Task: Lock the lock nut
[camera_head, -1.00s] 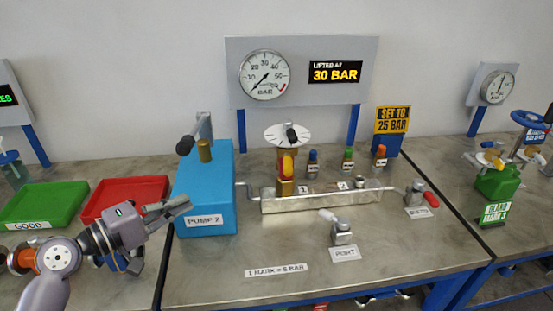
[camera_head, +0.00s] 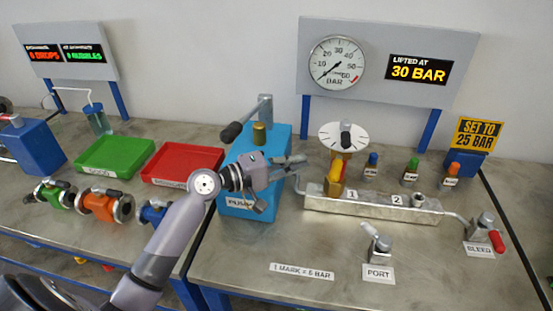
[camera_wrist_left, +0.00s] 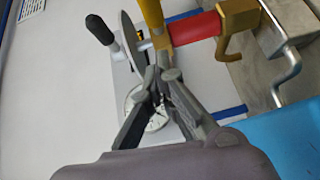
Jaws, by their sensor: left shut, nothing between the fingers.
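The relief valve (camera_head: 336,178) stands upright at position 1 on the metal manifold (camera_head: 375,205), with a white dial (camera_head: 343,133) and black-tipped handle on top. In the left wrist view its red body (camera_wrist_left: 194,28), brass base (camera_wrist_left: 238,14), yellow lever (camera_wrist_left: 152,14) and tilted dial (camera_wrist_left: 132,36) show. My right gripper is out of view.
The blue pump (camera_head: 245,150) with its black handle stands directly behind and beside my left gripper. Several small coloured-cap valves (camera_head: 410,170) stand behind the manifold. The PORT valve (camera_head: 379,248) and BLEED valve (camera_head: 482,228) are at right. The front bench is mostly clear.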

